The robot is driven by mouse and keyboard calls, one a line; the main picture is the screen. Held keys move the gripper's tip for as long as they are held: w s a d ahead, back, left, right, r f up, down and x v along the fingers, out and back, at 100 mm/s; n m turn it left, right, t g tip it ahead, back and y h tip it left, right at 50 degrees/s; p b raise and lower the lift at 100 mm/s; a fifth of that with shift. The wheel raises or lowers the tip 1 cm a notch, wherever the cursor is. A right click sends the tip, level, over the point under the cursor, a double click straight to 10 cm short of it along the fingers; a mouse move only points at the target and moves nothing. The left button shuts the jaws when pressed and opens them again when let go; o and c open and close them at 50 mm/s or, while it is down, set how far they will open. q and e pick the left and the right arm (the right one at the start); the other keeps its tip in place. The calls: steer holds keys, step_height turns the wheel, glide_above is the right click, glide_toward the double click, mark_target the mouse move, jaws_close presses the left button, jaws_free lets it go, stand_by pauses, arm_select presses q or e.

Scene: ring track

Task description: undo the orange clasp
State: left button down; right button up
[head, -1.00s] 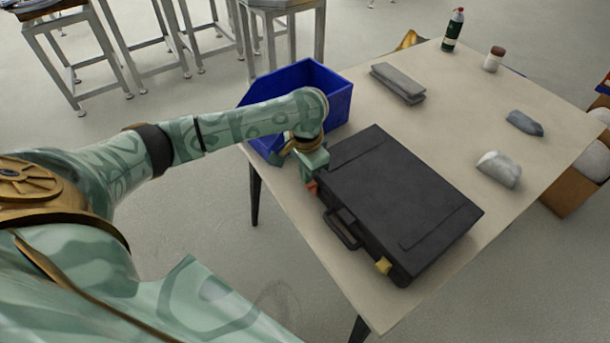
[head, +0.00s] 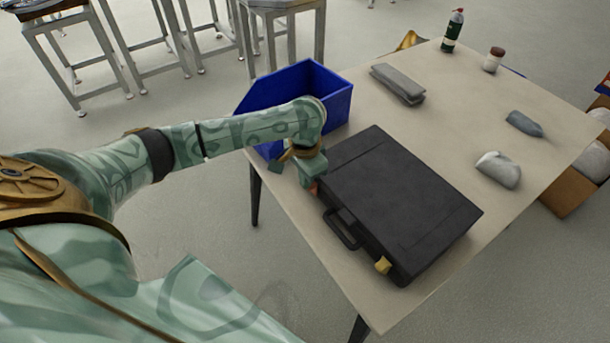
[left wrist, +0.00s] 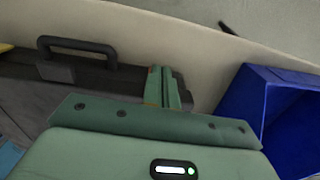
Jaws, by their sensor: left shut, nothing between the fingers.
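A closed black case (head: 400,195) lies on the table, its handle side toward me. The orange clasp (head: 314,188) is at the left end of that side, mostly covered by my left gripper (head: 312,182). In the left wrist view, the left fingers (left wrist: 164,90) are pressed together with nothing between them, at the case's edge by the handle. A small orange patch (left wrist: 153,72) shows right beside them. I cannot tell whether the fingers touch the clasp or whether it is open. A yellow clasp (head: 383,264) is at the other end. My right gripper is out of view.
The case's black handle (head: 343,229) sticks out between the clasps. A blue bin (head: 335,105) stands close behind my left gripper. A grey folded item (head: 398,83), a bottle, a jar and two lumps are on the far table, with free room between them.

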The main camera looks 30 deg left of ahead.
arm_select(q)
steer(key=shift+s+f, duration=0.7)
steer(key=shift+f, duration=0.05)
steer(key=shift+w+f, duration=0.35)
steer(key=shift+w, duration=0.4)
steer(key=shift+s+r, duration=0.3)
steer(key=shift+s+a+r+p, duration=0.15)
steer(key=shift+r+p, duration=0.1)
steer(key=shift+p, duration=0.5)
steer(key=shift+s+a+r+p, duration=0.3)
steer(key=shift+s+r+p, duration=0.45)
steer(key=shift+p, duration=0.6)
